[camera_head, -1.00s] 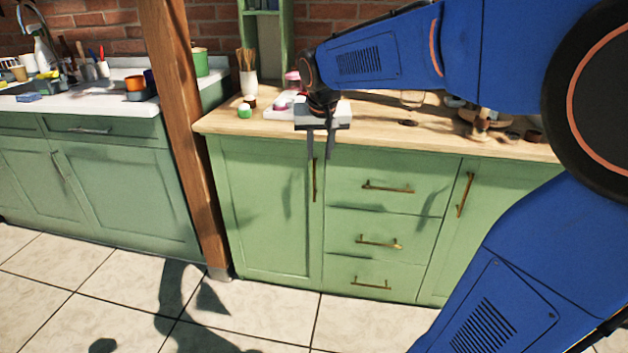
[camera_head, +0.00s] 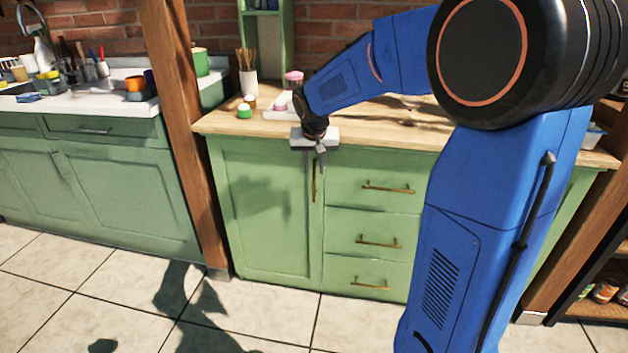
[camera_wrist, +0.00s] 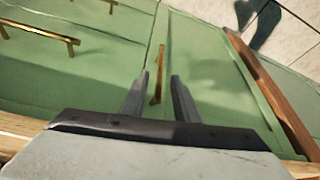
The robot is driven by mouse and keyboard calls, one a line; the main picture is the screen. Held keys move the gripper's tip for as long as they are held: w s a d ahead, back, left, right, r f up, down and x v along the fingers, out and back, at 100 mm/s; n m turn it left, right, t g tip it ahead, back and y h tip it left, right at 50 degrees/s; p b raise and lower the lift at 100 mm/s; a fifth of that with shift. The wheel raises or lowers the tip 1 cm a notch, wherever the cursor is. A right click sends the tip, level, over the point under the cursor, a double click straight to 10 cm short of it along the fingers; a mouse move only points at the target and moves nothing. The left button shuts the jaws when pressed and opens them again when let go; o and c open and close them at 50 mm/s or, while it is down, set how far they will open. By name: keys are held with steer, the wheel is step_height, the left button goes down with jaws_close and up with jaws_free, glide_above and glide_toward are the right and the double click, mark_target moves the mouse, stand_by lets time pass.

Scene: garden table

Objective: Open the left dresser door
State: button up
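The left dresser door (camera_head: 262,215) is a green panel and looks shut. Its brass vertical handle (camera_head: 314,181) is near the door's right edge, and the handle also shows in the wrist view (camera_wrist: 158,75). My gripper (camera_head: 313,168) points down at the front of the dresser, by the upper part of the handle. In the wrist view its two fingers (camera_wrist: 158,82) are apart with nothing held. The handle appears in the gap between the fingertips and runs beyond them. I cannot tell how much depth separates the fingers from the handle.
Drawers with brass handles (camera_head: 388,188) are right of the door. A wooden post (camera_head: 180,120) stands close to the door's left side. The wooden countertop (camera_head: 225,122) holds a green-and-white jar (camera_head: 244,110) and a utensil cup (camera_head: 248,82). Tiled floor (camera_head: 270,320) in front is clear.

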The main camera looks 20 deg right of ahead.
mark_target(314, 176)
steer(key=x, duration=0.7)
steer(key=shift+f, duration=0.2)
jaws_close()
